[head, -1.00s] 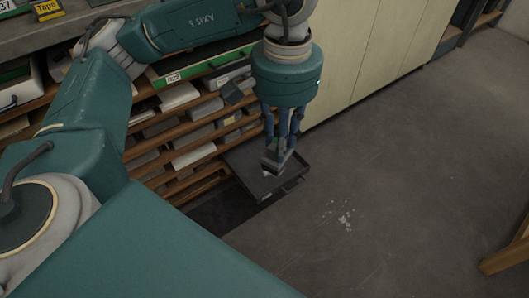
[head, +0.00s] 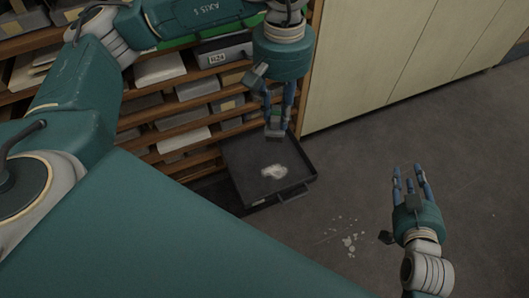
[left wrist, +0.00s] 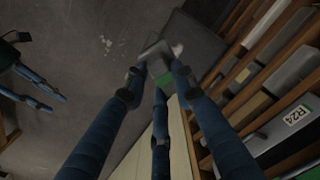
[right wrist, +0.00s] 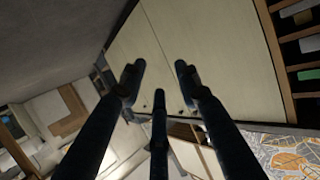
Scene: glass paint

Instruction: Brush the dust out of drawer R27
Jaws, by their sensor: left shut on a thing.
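A dark, shallow drawer (head: 244,160) stands pulled out low at the rack; I cannot read its label. A pale patch of dust (head: 274,171) lies in its middle. My left gripper (head: 277,118) is above the drawer's back end, pointing down, shut on a small grey brush (head: 275,131). The brush is behind the dust patch; whether it touches the drawer floor is unclear. The brush also shows between the fingers in the left wrist view (left wrist: 158,50). My right gripper (head: 409,180) is open and empty over the floor, right of the drawer.
Pale crumbs (head: 348,242) lie on the floor in front of the drawer. Cream cabinet doors (head: 400,50) stand to the right. The floor on the right is mostly clear.

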